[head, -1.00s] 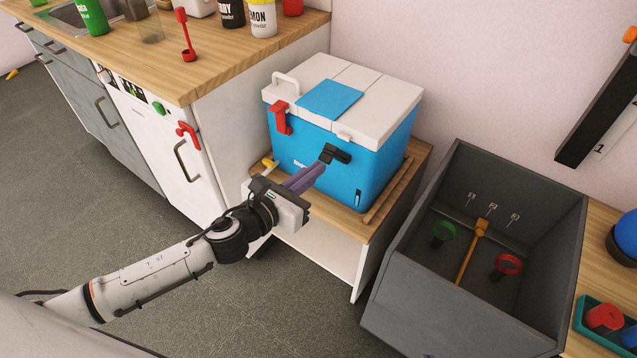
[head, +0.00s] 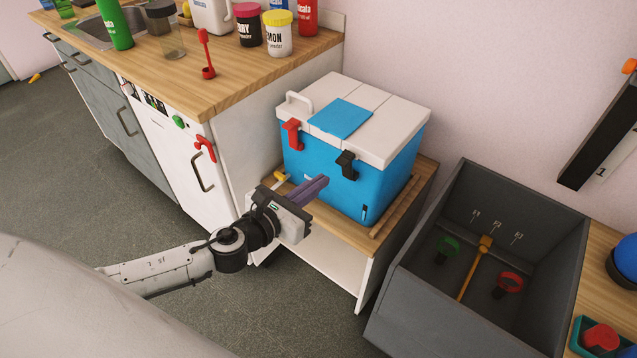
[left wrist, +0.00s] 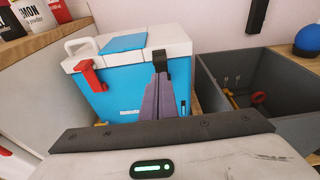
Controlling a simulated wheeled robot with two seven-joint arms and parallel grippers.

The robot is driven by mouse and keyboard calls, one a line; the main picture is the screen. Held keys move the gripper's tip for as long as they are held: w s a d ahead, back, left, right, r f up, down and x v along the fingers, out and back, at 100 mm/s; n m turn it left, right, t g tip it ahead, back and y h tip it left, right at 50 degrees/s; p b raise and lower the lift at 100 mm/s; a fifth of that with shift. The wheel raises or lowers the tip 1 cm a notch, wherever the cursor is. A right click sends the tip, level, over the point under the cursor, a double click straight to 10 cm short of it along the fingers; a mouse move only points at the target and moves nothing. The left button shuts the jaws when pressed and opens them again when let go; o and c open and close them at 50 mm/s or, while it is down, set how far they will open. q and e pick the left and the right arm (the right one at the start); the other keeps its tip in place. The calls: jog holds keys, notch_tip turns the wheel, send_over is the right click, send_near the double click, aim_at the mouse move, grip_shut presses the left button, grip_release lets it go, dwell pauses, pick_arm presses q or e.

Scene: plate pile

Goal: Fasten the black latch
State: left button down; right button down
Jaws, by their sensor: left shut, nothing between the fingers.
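The black latch (head: 346,164) is at the lid's front edge on the blue cooler (head: 325,165) and hangs down against the cooler's front. It also shows in the left wrist view (left wrist: 160,61), its lower part hidden behind my fingers. I cannot tell whether it is fully caught. My left gripper (head: 324,181) is shut and empty, its purple fingers pointing at the cooler just below and left of the latch; in the wrist view the fingertips (left wrist: 159,82) overlap the latch's lower end. The white lid (head: 375,125) is down. My right gripper is not in view.
A red latch (head: 291,134) is on the left of the cooler's front. The cooler stands on a low wooden-topped stand (head: 410,200) beside a counter (head: 250,70) holding bottles. A grey bin (head: 420,300) stands to the right. The floor in front is clear.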

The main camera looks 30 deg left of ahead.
pick_arm(q)
jog(key=s+r+p, duration=0.2)
jog(key=s+r, duration=0.1)
jog(key=r, duration=0.6)
jog(key=shift+s+a, duration=0.35)
